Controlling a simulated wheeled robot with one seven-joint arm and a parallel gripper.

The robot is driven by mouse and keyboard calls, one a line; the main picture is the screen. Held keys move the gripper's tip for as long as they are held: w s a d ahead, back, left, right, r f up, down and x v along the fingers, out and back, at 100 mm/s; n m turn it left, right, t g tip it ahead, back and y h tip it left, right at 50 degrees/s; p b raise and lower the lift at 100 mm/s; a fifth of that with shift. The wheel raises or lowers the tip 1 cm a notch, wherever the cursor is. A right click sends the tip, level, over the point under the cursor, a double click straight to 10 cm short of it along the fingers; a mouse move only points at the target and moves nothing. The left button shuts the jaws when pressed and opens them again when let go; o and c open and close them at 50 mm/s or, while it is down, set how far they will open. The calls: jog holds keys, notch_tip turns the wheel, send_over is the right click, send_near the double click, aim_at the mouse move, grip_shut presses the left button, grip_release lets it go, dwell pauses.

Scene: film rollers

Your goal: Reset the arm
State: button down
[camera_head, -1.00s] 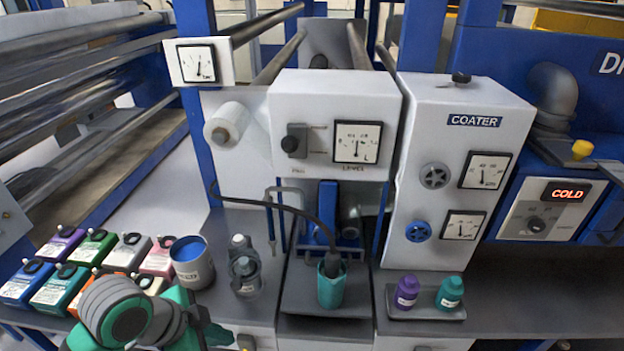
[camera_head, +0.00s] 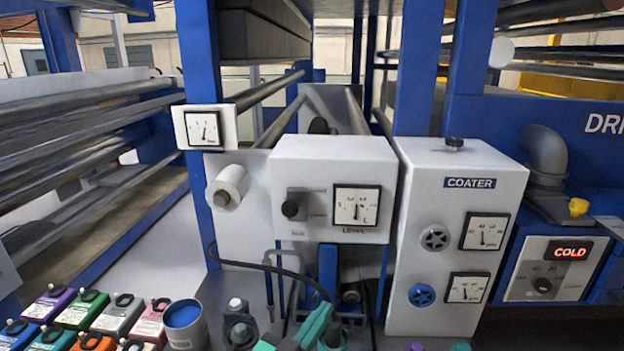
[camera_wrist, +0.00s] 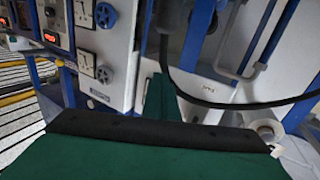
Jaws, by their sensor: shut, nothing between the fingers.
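My gripper (camera_head: 316,322) shows at the bottom edge of the head view as a green and grey shape, in front of the coater's middle part. Most of my arm is below the frame. In the wrist view, my gripper (camera_wrist: 160,97) shows as a narrow green finger shape beyond a broad green body with a black edge. It is shut, with nothing held.
The white coater cabinet (camera_head: 458,220) and gauge box (camera_head: 315,172) stand behind the gripper. A purple and a teal bottle top barely show at the bottom right.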

jog(key=s+d+f+n+t+y, duration=0.1)
jog(key=s+d+f+n+y, duration=0.1)
jog(key=s+f+n+y, duration=1.15)
jog(key=s+a+f+m+h, duration=0.1)
jog(key=s+f+m, duration=0.1)
jog(key=s, duration=0.6)
jog(key=s+a+f+m+g+h, duration=0.1)
jog(key=s+f+m+h, duration=0.1)
jog(key=s, duration=0.6)
jog(key=s+a+f+m+h, duration=0.1)
jog(key=s+f+m, duration=0.3)
jog(key=s, duration=0.4)
jog(key=shift+s+a+f, duration=0.35)
jog(key=shift+a+f, duration=0.15)
jog(key=shift+f, duration=0.4)
jog(key=shift+h, duration=0.25)
jog(key=shift+s, duration=0.15)
jog(key=shift+d, duration=0.15)
